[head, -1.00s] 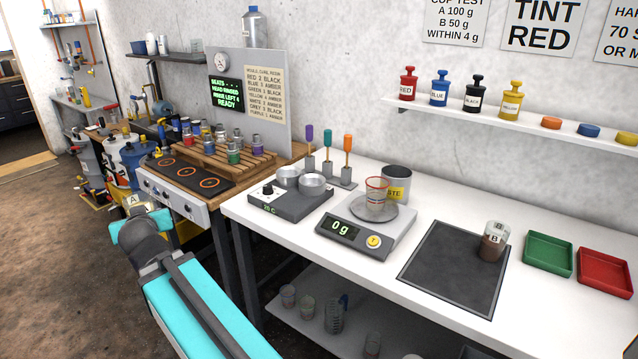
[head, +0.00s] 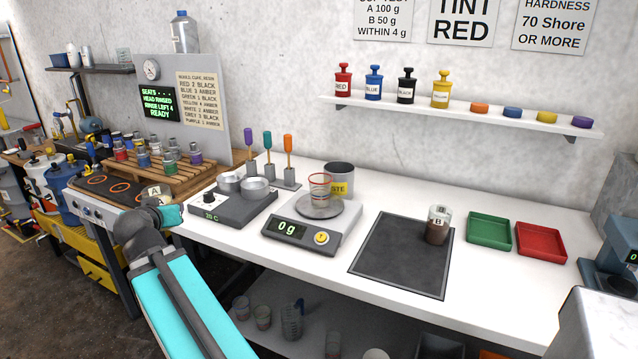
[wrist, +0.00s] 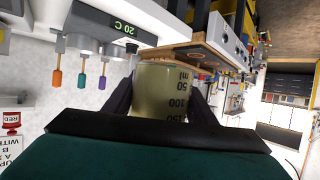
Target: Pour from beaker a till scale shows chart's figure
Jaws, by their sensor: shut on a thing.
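My gripper (head: 160,203) is shut on beaker A (head: 155,192), left of the white bench; the arm hides part of both. In the wrist view beaker A (wrist: 165,88) sits between the dark fingers, with pale yellowish contents and millilitre marks. The scale (head: 308,236) reads 0 g. A clear cup with red rings (head: 320,186) stands upright on its pan and looks empty. The wall chart (head: 397,18) reads A 100 g, B 50 g, within 4 g. Beaker B (head: 438,226), with brown contents, stands on the dark mat (head: 390,262).
The hot plate (head: 225,205), showing 20 C, lies between my gripper and the scale, with two metal dishes on it. Upright coloured tools (head: 267,160) and a grey waste pot (head: 339,178) stand behind. Green (head: 489,230) and red (head: 541,243) trays lie right.

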